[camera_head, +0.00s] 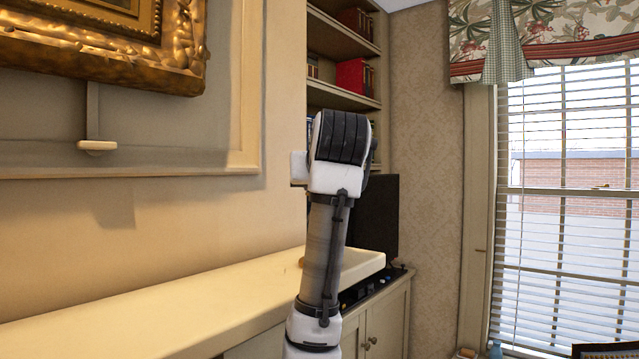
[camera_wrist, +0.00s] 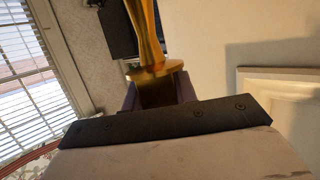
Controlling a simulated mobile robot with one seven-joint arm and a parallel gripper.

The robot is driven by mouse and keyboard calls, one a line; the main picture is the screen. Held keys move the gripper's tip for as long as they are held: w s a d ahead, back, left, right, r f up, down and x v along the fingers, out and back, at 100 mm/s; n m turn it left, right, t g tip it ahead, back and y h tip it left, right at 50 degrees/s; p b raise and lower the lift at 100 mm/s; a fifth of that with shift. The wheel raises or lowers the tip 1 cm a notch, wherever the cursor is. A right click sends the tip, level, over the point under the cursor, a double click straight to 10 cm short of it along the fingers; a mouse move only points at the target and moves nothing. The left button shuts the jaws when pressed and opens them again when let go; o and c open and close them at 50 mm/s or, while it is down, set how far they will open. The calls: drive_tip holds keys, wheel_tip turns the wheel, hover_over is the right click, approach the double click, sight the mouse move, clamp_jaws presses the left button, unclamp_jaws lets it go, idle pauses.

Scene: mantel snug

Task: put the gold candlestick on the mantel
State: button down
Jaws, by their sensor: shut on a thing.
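The gold candlestick (camera_wrist: 147,38) shows in the wrist view, running up out of the top of the picture, with a flared round part near my gripper. My gripper (camera_wrist: 158,92) is shut on it; its fingers show only in part behind the dark wrist plate. The cream mantel (camera_head: 140,318) runs along the lower left of the head view, with a bare top where it shows. In the head view my arm stands in front of the mantel's right end and hides the gripper and most or all of the candlestick. I cannot tell whether the candlestick touches the mantel.
A gilt picture frame (camera_head: 110,60) hangs on the wall above the mantel. Beyond its right end are a bookshelf (camera_head: 345,95), a dark screen (camera_head: 382,220) and a low cabinet (camera_head: 388,325). A window with blinds (camera_head: 565,200) is at the right.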

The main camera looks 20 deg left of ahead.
drive_tip(key=shift+f, duration=0.2)
drive_tip(key=c, duration=1.1)
unclamp_jaws()
drive_tip(key=shift+r, duration=0.1)
drive_tip(key=shift+r, duration=0.15)
drive_tip(key=b+v, duration=1)
drive_tip(key=v, duration=0.2)
